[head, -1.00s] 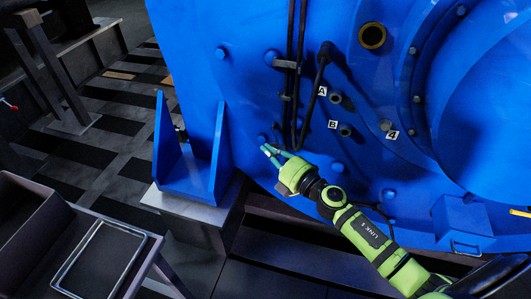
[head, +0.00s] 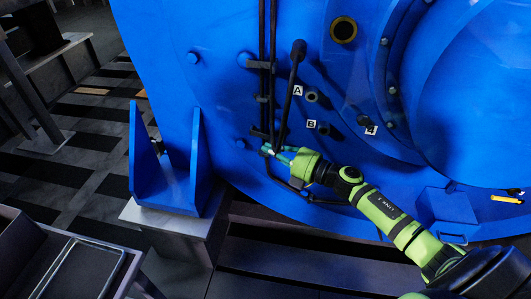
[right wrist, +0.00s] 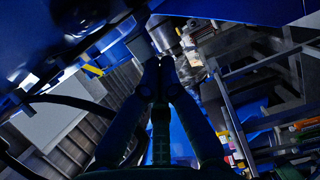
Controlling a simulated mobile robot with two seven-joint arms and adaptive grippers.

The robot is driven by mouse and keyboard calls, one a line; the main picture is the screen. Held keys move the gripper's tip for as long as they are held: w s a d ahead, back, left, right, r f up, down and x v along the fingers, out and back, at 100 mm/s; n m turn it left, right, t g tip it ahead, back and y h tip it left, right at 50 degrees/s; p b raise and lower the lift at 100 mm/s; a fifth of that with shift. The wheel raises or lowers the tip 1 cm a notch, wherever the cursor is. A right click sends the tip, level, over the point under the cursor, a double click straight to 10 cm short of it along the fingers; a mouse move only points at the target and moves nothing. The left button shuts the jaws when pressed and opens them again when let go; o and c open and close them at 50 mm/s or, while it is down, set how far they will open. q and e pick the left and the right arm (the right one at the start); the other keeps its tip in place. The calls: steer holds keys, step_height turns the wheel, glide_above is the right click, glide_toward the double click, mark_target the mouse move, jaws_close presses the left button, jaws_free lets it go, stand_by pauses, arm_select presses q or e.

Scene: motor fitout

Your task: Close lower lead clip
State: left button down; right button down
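The lower lead clip (head: 258,133) is a small dark clip on the blue motor face in the head view, below a similar middle clip (head: 262,98) and upper clip (head: 258,64). Black leads (head: 272,80) run down past the clips. My right gripper (head: 270,151) is at the leads just below and right of the lower clip. Its fingers partly cover the leads there. In the right wrist view its fingertips (right wrist: 158,64) come together with no clear gap. I cannot tell whether the clip is open or touched. My left gripper is not in view.
Ports marked A (head: 312,97) and B (head: 323,129) lie right of the leads. A blue bracket (head: 165,185) stands on a grey block at left. A dark tray (head: 80,275) is at lower left. A yellow object (head: 507,198) shows at far right.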

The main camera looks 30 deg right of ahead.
steer(key=shift+w+d, duration=0.15)
steer(key=shift+d, duration=0.45)
stand_by(0.3)
steer(key=v, duration=1.2)
